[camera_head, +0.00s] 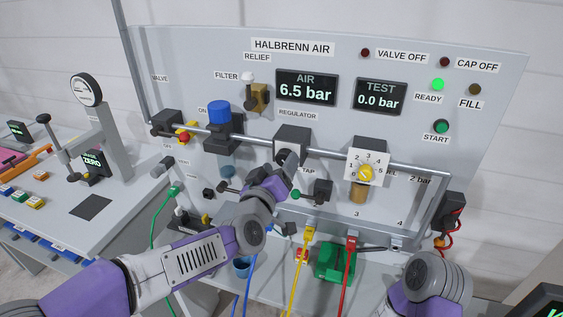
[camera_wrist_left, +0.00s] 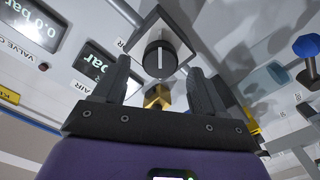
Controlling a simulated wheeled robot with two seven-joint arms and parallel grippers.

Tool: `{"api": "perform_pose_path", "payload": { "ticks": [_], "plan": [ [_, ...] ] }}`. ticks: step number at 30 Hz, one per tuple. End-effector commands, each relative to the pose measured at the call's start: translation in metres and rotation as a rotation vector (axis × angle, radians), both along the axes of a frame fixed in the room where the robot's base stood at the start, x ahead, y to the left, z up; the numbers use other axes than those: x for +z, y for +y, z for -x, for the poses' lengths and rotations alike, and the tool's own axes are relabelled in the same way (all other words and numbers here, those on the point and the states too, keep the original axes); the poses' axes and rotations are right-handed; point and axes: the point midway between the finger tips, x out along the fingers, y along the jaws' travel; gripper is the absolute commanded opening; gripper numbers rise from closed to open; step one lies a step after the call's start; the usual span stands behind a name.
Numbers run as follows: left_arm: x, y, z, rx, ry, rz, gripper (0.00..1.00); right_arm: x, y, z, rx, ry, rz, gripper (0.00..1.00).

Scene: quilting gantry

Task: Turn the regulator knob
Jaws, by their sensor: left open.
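The regulator (camera_head: 291,140) is a dark block on the panel below the REGULATOR label. Its black round knob (camera_wrist_left: 160,57) shows in the left wrist view, with a white line standing nearly upright in that picture. My left gripper (camera_wrist_left: 161,88) is open, with one finger at each side below the knob in that view. I see no finger clearly touching it.
A metal rail (camera_head: 330,153) crosses the panel front. The AIR display (camera_head: 306,88) reads 6.5 bar, the TEST display (camera_head: 380,96) 0.0 bar. Coloured cables hang below.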

Motion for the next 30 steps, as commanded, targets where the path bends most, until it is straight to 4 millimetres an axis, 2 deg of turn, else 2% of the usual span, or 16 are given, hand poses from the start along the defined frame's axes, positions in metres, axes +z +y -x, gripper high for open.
{"api": "perform_pose_path", "payload": {
  "ticks": [3, 9, 25, 28, 30],
  "plan": [
    [0.001, 0.007, 0.020, -0.001, -0.002, 0.001, 0.71, 0.000, 0.000, 0.000, 0.000, 0.000, 0.000, 0.00],
    [0.001, 0.013, 0.041, 0.000, -0.001, 0.001, 0.71, 0.000, 0.000, 0.000, 0.000, 0.000, 0.000, 0.00],
    [-0.001, 0.015, 0.045, -0.001, 0.003, -0.002, 0.71, 0.000, 0.000, 0.000, 0.000, 0.000, 0.000, 0.00],
    [-0.018, 0.015, 0.041, 0.000, 0.033, -0.020, 0.71, 0.000, 0.000, 0.000, 0.000, 0.000, 0.000, 0.00],
    [-0.047, 0.017, 0.034, 0.000, 0.085, -0.052, 0.71, 0.000, 0.000, 0.000, 0.000, 0.000, 0.000, 0.00]
  ]
}}
